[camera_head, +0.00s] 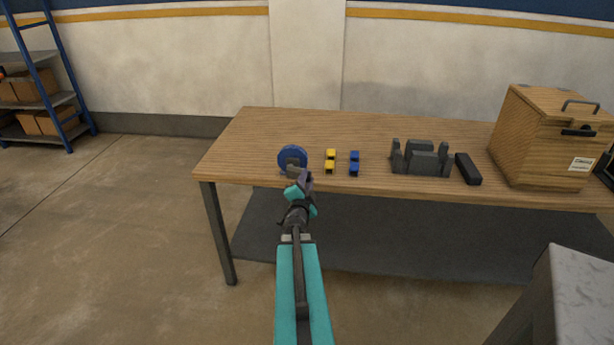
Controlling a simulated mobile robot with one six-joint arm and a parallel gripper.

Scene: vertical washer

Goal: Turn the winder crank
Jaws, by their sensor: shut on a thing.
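The winder (285,155) is a blue disc with a grey centre, near the front left edge of the wooden table. My gripper (295,175) reaches up from the front and sits at the lower front of the winder. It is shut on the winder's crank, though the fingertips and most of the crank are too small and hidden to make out. The crank's exact angle cannot be told.
Small yellow blocks (330,161) and blue blocks (354,164) stand just right of the winder. A grey fixture (420,158), a dark bar (468,169) and a wooden box (545,140) stand further right. The table's left end (235,145) is bare.

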